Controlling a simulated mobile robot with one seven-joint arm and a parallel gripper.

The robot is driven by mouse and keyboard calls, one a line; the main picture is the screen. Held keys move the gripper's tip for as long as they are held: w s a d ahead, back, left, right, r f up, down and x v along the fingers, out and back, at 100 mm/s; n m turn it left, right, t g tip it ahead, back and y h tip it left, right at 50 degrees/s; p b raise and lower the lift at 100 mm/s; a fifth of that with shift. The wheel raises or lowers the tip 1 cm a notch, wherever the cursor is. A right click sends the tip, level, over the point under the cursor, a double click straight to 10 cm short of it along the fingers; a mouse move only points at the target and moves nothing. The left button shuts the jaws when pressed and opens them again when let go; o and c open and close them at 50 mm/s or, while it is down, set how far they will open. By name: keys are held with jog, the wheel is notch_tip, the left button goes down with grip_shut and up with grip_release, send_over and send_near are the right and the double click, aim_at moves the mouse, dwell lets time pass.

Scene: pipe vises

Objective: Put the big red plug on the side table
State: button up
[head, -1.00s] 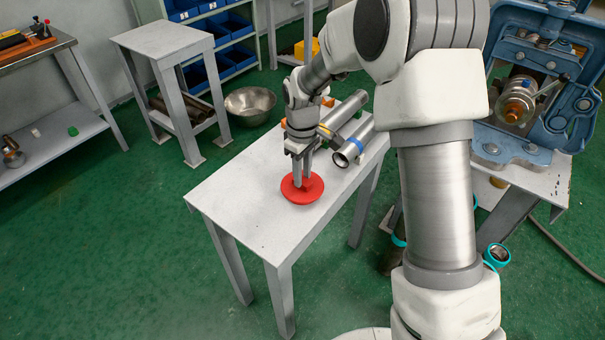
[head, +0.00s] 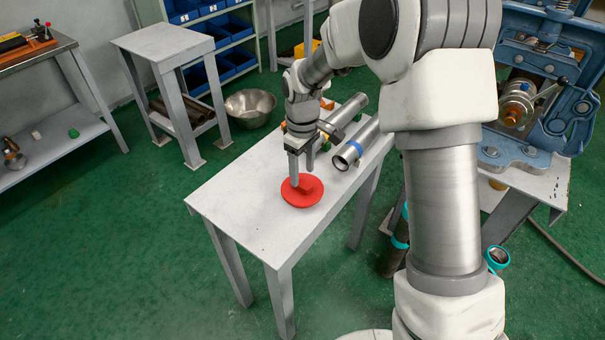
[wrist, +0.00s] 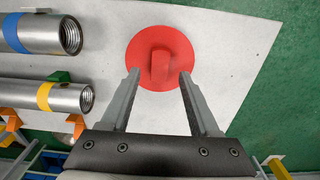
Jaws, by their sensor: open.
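The big red plug (head: 302,193) lies flat on the grey-white table (head: 262,228), near the table's front end. It is a round disc with a raised grip on top, which shows in the wrist view (wrist: 160,66). My gripper (head: 302,178) is open just above and behind the plug. In the wrist view its two fingertips (wrist: 159,75) are spread wide to either side of the grip, with a visible gap on each side. Whether the fingertips still reach down level with the grip I cannot tell.
Metal pipes, one with a blue band (head: 355,150) and one with a yellow band (wrist: 45,97), lie on the same table behind the plug. A blue pipe vise (head: 535,90) stands at right. A stool-like table (head: 165,42) and metal bowl (head: 250,106) stand at the back left.

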aim_at(303, 184)
jog(key=s+d+r+m+t+p, duration=0.1)
jog(key=s+d+r, duration=0.15)
jog(key=r, duration=0.65)
jog(key=s+d+r+m+t+p, duration=0.1)
jog(key=s+d+r+m, duration=0.15)
jog(key=r, duration=0.65)
jog(key=s+d+r+m+t, duration=0.1)
jog(key=s+d+r+m, duration=0.1)
jog(key=s, duration=0.8)
jog(key=s+d+r+m+t, duration=0.2)
jog(key=s+d+m, duration=0.3)
jog(key=s, duration=0.5)
jog(key=shift+d+r+t, duration=0.15)
jog(key=shift+d+t, duration=0.15)
jog(key=shift+d, duration=0.25)
jog(key=shift+s, duration=0.1)
notch_tip(303, 184, up, 10)
jog(key=p, duration=0.9)
jog(key=shift+p, duration=0.4)
jog(key=shift+c, duration=1)
